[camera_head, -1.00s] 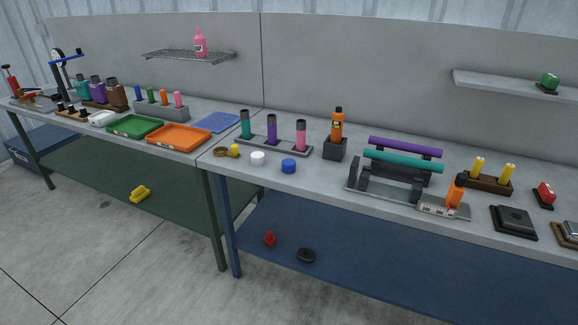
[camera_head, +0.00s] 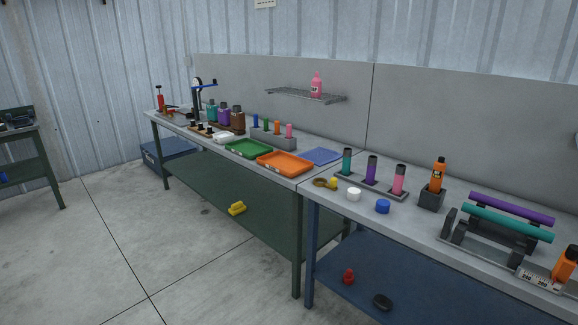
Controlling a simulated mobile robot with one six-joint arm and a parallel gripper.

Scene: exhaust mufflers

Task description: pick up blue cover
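A small round blue cover (camera_head: 382,206) lies on the grey top of the right workbench (camera_head: 405,225), near its front edge. It stands clear of its neighbours, with a white cover (camera_head: 353,194) to its left and a pink-and-black cylinder (camera_head: 398,180) in a rack behind it. My gripper is not in view.
A yellow piece (camera_head: 332,183) and a brown ring (camera_head: 319,183) lie left of the white cover. Orange (camera_head: 284,164) and green trays (camera_head: 248,149) are on the left bench. Open floor lies in front.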

